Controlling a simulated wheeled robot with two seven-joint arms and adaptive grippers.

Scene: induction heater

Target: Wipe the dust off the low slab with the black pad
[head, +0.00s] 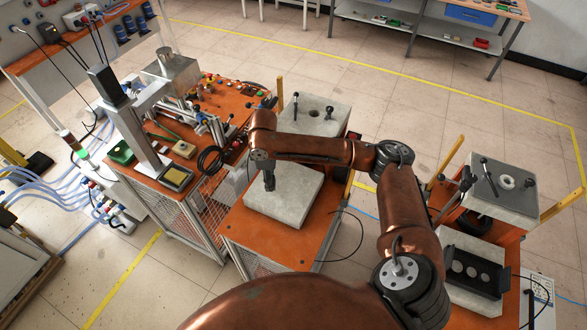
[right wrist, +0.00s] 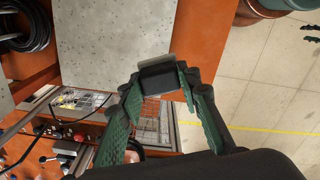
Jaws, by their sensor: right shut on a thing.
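The low slab (head: 290,205) is a pale grey block on an orange bench in the head view. Its top fills the upper middle of the right wrist view (right wrist: 115,40), with small dark specks on it. My right gripper (head: 269,182) points down over the slab's upper left part. In the right wrist view its green fingers are shut on the black pad (right wrist: 158,79), which overlaps the slab's near edge there. I cannot tell whether the pad touches the slab. The pad's underside is hidden. My left gripper is out of view.
A taller grey block (head: 312,115) with black handles stands behind the slab. An orange workbench (head: 215,100) with a metal stand and cables is on the left. Another station (head: 500,190) stands on the right. The orange bench (head: 285,245) is bare in front of the slab.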

